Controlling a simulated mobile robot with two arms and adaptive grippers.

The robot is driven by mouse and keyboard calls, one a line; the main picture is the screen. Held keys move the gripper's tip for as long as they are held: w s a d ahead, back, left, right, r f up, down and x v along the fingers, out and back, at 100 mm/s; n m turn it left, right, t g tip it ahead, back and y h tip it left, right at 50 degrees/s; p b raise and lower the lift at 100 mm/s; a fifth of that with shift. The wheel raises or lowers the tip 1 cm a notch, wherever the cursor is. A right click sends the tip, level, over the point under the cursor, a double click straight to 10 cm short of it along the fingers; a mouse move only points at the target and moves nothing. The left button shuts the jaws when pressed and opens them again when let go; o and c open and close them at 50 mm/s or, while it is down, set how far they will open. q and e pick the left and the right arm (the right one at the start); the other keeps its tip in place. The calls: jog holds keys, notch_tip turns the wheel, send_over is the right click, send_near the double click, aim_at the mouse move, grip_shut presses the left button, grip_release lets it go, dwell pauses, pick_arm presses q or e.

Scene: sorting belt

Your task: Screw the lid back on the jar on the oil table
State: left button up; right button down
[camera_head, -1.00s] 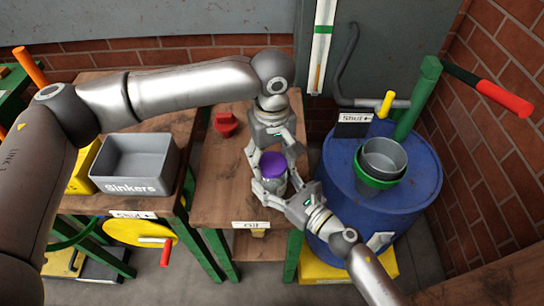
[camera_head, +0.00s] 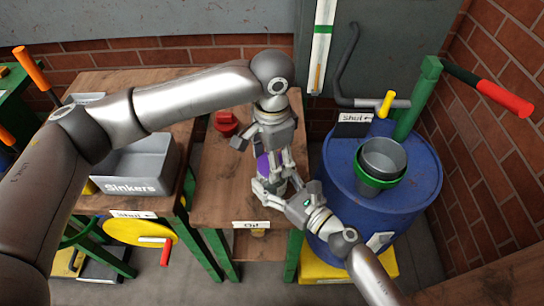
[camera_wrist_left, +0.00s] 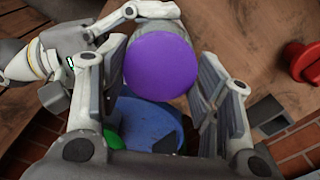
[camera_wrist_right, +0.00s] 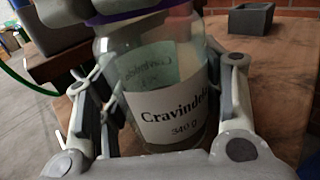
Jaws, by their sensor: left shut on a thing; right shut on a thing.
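The glass jar (camera_wrist_right: 190,70) stands upright on the oil table (camera_head: 218,190), with a white "Cravindeli" label facing the right wrist camera. The purple lid (camera_wrist_left: 160,60) is on top of the jar; its rim shows at the jar's mouth in the right wrist view (camera_wrist_right: 125,18). Whether it is threaded cannot be told. My left gripper (camera_head: 268,165) points down from above, its fingers around the lid and shut on it, partly hiding it in the head view. My right gripper (camera_head: 278,193) is shut on the jar's body from the lower right.
A red object (camera_head: 226,123) stands at the back of the oil table. The grey "Sinkers" bin (camera_head: 140,165) is on the table to the left. A blue drum (camera_head: 420,215) with nested buckets (camera_head: 383,160) stands close on the right.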

pick_arm(q)
jog(key=m, duration=1.2)
jog(key=o, duration=1.2)
pick_arm(e)
jog(key=shift+c, duration=1.6)
grip_release()
pick_arm(q)
notch_tip(320, 180, up, 12)
jog(key=shift+f, duration=0.1)
pick_arm(e)
jog(key=shift+d, duration=0.1)
